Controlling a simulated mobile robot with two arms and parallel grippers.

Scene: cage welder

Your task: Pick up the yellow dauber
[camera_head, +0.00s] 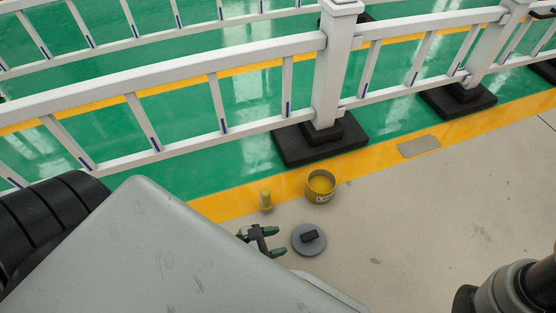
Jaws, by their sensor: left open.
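A small yellow dauber (266,200) stands upright on the floor by the edge of the yellow stripe. My left gripper (275,241) is open and empty, just below the dauber in the picture and apart from it. Its two greenish-dark fingertips point right, towards a grey round disc. Part of the left arm is hidden behind a large grey surface. My right gripper is not in view.
A round can (320,196) with yellow contents stands right of the dauber. A grey disc (301,249) with a black block on it lies below the can. White railings (230,82) on black feet (319,149) run behind. Bare floor (430,210) lies to the right.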

